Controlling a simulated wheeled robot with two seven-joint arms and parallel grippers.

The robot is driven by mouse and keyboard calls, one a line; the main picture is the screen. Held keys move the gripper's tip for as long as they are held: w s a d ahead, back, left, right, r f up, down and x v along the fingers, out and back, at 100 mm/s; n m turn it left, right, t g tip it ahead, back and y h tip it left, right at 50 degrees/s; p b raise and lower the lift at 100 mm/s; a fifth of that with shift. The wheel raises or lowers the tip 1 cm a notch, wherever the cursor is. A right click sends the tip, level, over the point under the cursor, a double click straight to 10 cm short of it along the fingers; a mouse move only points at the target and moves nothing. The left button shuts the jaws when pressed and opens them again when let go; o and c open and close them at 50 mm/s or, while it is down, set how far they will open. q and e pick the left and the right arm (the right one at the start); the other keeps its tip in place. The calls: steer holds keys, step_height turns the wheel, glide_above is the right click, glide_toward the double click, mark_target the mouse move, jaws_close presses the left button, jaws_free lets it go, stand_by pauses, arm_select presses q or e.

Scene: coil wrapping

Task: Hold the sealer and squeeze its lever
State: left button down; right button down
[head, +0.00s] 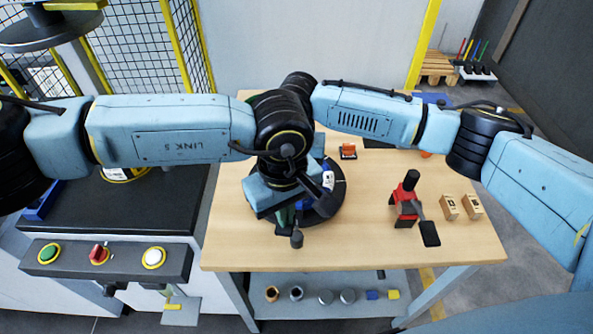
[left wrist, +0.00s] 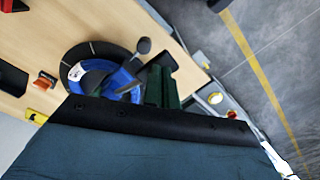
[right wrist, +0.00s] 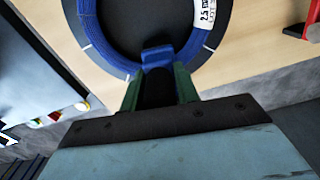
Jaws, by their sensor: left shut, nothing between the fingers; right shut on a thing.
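A red and black upright device with a black lever, which looks like the sealer (head: 405,203), stands on the right half of the table, apart from both grippers. My left gripper (head: 284,218) is shut and empty, low over the front of the black turntable. Its dark green fingers (left wrist: 160,82) show in the left wrist view, close to a dark knob (left wrist: 144,45) on a rod. My right gripper (right wrist: 159,82) is shut on the near side of the blue coil (right wrist: 95,35), which has a white label. In the head view my arms hide most of the coil and the right gripper.
The wooden table (head: 370,245) has free room between turntable and sealer. An orange item (head: 348,151) lies behind. A button panel (head: 105,260) is at left. My arms cross close together above the turntable.

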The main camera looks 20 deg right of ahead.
arm_select(q)
steer(key=shift+r, duration=2.5)
arm_select(e)
steer(key=shift+s+f, duration=0.2)
steer(key=shift+f, duration=0.15)
steer(key=c, duration=1.5)
jaws_free()
arm_select(q)
steer(key=shift+w, duration=0.1)
arm_select(e)
steer(key=o, duration=0.5)
steer(key=shift+w, duration=0.2)
steer(key=shift+o, duration=0.2)
steer(key=shift+r, duration=0.1)
